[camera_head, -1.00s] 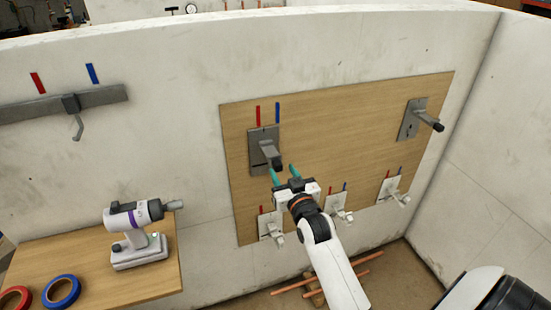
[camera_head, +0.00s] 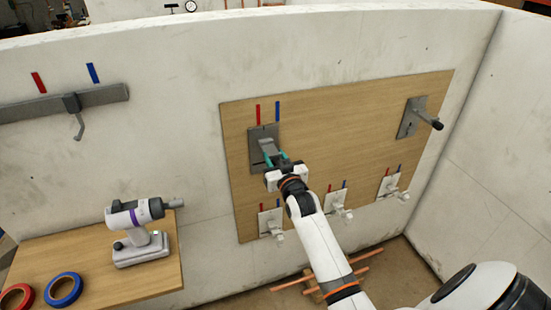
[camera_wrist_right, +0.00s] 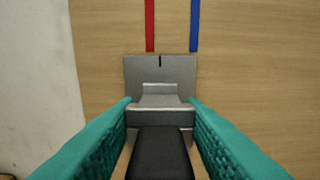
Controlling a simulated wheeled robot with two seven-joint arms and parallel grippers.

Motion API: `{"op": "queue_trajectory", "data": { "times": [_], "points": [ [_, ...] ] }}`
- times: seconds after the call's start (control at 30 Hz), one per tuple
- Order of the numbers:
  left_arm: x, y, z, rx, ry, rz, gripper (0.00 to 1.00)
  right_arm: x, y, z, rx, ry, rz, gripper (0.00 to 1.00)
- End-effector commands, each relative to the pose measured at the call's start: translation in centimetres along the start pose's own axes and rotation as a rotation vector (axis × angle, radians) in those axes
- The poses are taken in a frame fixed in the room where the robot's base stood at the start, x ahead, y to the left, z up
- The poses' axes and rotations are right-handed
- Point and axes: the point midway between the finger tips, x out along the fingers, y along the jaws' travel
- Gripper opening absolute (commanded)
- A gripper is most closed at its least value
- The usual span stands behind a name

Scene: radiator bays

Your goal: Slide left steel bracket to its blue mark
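The left steel bracket (camera_head: 257,158) is a grey plate with a projecting arm, mounted on the upper left of the wooden board. Above it are a red mark (camera_head: 258,114) and a blue mark (camera_head: 277,111). In the right wrist view, the plate (camera_wrist_right: 137,72) has a black line at its top, between the red mark (camera_wrist_right: 150,25) and the blue mark (camera_wrist_right: 194,25), nearer the red. My right gripper (camera_head: 276,158) has its teal fingers either side of the bracket's dark-ended arm. In the right wrist view, the gripper (camera_wrist_right: 160,103) looks open, with narrow side gaps. My left gripper is not in view.
The wooden board (camera_head: 340,120) also carries another steel bracket (camera_head: 411,120) at upper right and smaller white brackets along its bottom. A rail (camera_head: 25,108) with a hook is on the left wall. A drill (camera_head: 140,230) and tape rolls (camera_head: 64,290) sit on a wooden shelf (camera_head: 35,262).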

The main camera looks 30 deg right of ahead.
Motion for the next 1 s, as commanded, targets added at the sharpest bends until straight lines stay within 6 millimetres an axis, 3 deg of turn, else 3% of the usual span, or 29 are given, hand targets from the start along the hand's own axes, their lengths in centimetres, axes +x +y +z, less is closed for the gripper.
{"op": "queue_trajectory", "data": {
  "times": [0.17,0.43,0.73,0.77,0.8,1.0],
  "points": [
    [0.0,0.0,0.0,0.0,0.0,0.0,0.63,0.0,-0.5,-0.1,-0.002,0.001,-0.001,0.0],
    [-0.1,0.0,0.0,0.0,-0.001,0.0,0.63,0.0,-4.5,-0.1,-0.005,0.002,-0.002,0.0],
    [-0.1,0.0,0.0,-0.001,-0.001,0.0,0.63,0.0,-4.7,-0.1,0.001,0.002,-0.002,0.0],
    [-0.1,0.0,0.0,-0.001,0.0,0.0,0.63,0.0,-4.7,-0.1,0.001,0.002,-0.002,0.4],
    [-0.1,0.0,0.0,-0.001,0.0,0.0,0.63,0.0,-4.7,-0.1,0.001,0.002,-0.001,0.44],
    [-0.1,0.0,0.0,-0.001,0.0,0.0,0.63,0.0,-4.6,-0.1,0.0,0.002,-0.001,0.44]
  ]
}}
